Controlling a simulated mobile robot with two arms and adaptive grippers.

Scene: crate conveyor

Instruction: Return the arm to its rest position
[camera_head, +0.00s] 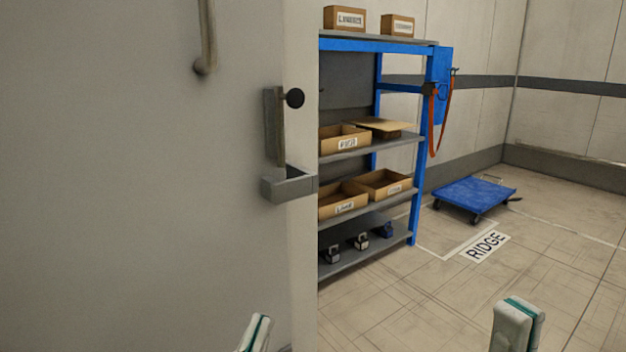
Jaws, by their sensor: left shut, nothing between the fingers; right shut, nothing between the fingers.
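My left gripper (255,334) shows at the bottom edge, left of the middle, as pale fingertips with a teal strip, shut and empty. It is in front of the lower part of a pale door. My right gripper (518,325) shows at the bottom right, also pale with a teal strip, shut and empty, over the tiled floor. Both arms are below the picture and hidden. Neither gripper appears to touch anything.
A pale door (140,180) with a lever handle (288,184) fills the left. Behind it stands a blue shelf rack (416,190) with cardboard boxes (386,186). The floor at front right is clear.

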